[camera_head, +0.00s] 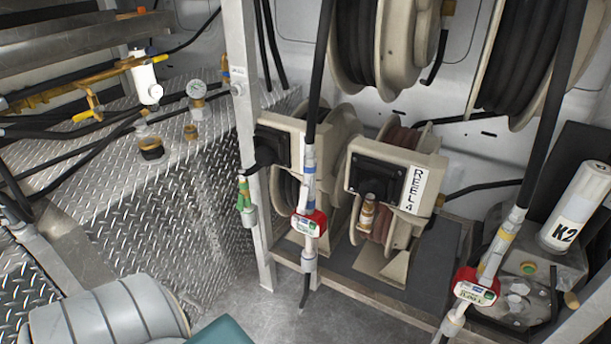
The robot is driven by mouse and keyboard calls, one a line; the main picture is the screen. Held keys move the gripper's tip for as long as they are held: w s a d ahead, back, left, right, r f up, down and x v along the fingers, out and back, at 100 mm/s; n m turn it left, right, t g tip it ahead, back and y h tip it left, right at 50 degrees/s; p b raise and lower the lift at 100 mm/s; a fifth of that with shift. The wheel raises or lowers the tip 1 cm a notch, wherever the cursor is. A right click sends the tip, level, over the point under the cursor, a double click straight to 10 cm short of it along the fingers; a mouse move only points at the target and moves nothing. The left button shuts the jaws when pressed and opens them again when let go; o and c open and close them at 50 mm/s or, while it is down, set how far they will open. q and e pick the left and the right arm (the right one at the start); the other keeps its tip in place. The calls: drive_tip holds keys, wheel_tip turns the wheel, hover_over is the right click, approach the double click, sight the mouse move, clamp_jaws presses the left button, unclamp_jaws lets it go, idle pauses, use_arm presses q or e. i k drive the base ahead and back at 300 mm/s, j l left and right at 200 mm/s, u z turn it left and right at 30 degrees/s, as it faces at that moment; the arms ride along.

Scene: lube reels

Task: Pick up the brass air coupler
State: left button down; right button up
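A small brass fitting that looks like the brass air coupler (368,213) hangs upright at the front of the beige reel labelled REEL 4 (400,180), just below its black front box. Neither of my grippers shows in the view. A grey rounded arm link that seems to be mine is at the bottom left.
Hoses with red-collared nozzles (309,223) (477,287) hang in front of the reels. A metal post (247,130) stands left of them. A white K2 canister (575,208) is at the right. Some bare floor (270,310) shows at the bottom centre.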

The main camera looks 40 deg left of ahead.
sight(367, 213)
drive_tip(key=u, duration=0.95)
drive_tip(key=i+j, duration=0.05)
